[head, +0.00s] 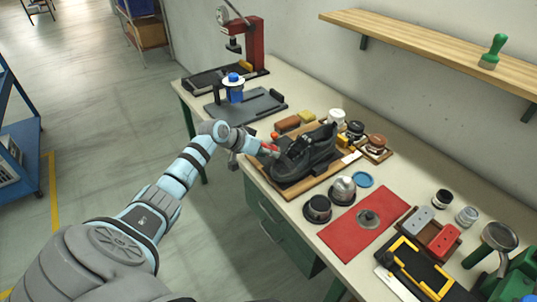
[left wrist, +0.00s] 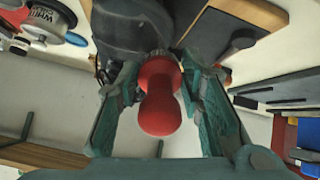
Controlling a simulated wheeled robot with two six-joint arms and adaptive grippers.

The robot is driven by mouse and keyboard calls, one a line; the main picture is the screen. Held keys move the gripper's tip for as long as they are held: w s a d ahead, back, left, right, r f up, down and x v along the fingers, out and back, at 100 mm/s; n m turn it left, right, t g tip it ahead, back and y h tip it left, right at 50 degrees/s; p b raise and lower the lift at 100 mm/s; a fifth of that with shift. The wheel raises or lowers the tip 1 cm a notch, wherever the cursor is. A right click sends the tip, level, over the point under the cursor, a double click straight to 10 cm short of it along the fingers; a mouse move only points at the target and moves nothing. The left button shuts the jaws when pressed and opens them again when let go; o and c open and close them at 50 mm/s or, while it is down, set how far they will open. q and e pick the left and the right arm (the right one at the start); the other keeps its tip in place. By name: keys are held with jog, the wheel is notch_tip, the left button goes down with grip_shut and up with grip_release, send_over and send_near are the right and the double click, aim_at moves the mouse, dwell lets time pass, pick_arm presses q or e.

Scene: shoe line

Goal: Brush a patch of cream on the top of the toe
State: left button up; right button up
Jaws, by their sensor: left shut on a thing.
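A black shoe (head: 308,150) sits on a wooden board on the bench, its toe toward my left arm. My left gripper (head: 262,150) is at the toe end of the shoe. In the left wrist view its green-padded fingers (left wrist: 165,105) are shut on a brush with a red, bulbous handle (left wrist: 160,100). The brush points at the dark rounded toe (left wrist: 130,28); its bristles are hidden, so I cannot tell whether they touch. No patch of cream can be made out on the toe. Small jars (head: 355,129) stand behind the shoe. My right gripper is out of view.
A brown brush (head: 287,123) and a white-lidded jar (head: 336,116) lie behind the shoe. A red mat (head: 385,213) with a metal disc and domed tins (head: 317,207) are to the right. A red press (head: 252,45) stands at the back left. A wooden shelf (head: 430,45) overhangs the wall side.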

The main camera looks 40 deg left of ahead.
pick_arm(q)
jog(key=r+p, duration=0.2)
jog(key=s+r+p, duration=0.1)
jog(key=p, duration=0.1)
jog(key=s+r+p, duration=0.1)
jog(key=r+p, duration=0.1)
jog(key=shift+s+a+r, duration=0.2)
jog(key=shift+a+r, duration=0.15)
jog(key=shift+a, duration=0.05)
jog(key=shift+s, duration=0.1)
jog(key=shift+f, duration=0.1)
jog(key=shift+s+a+r, duration=0.1)
jog(key=shift+s+r, duration=0.25)
jog(key=shift+r, duration=0.35)
jog(key=shift+s+a+r, duration=0.1)
jog(key=shift+s+r, duration=0.2)
jog(key=shift+r, duration=0.35)
jog(key=shift+w, duration=0.1)
